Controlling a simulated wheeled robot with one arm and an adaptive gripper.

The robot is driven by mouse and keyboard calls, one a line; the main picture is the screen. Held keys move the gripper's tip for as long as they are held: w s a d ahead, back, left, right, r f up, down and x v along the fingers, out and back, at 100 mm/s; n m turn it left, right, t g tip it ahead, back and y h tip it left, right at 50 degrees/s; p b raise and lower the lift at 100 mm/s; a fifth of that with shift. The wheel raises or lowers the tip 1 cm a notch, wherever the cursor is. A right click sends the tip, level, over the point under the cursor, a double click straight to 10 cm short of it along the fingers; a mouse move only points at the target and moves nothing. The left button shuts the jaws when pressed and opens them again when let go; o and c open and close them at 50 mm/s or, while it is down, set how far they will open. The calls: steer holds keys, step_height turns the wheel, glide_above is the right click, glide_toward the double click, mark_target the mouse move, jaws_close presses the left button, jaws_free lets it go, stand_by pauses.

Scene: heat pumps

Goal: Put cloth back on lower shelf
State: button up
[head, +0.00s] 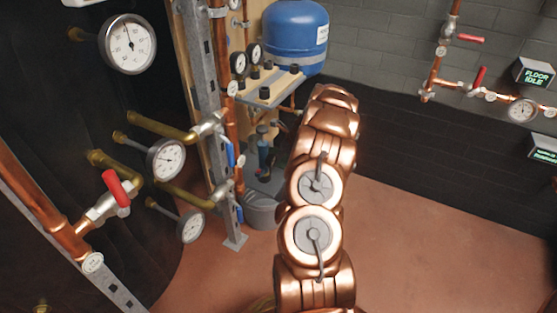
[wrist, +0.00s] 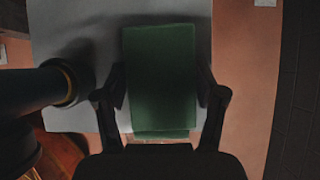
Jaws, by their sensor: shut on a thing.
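A green folded cloth (wrist: 160,70) is between the two dark fingers of my gripper (wrist: 160,85) in the wrist view. The fingers are shut on its sides. Under the cloth is a flat grey surface (wrist: 215,25), seemingly the lower shelf; I cannot tell whether the cloth touches it. In the head view the grey lower shelf (head: 272,186) shows partly behind my copper-coloured arm, low on the wooden-backed stand. My gripper and the cloth are hidden there.
A dark cylinder (wrist: 40,88) lies close left of the gripper. In the head view, an upper shelf (head: 268,92) with black knobs and a blue tank (head: 295,38) stand above. A grey bucket (head: 262,212) is on the floor. Gauges and pipes crowd the left; floor at right is clear.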

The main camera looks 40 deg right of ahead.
steer(key=shift+f+p, duration=0.1)
steer(key=shift+p, duration=0.2)
steer(key=o, duration=1.1)
steer(key=p+v, duration=0.3)
steer(key=v, duration=0.9)
steer(key=shift+p, duration=0.4)
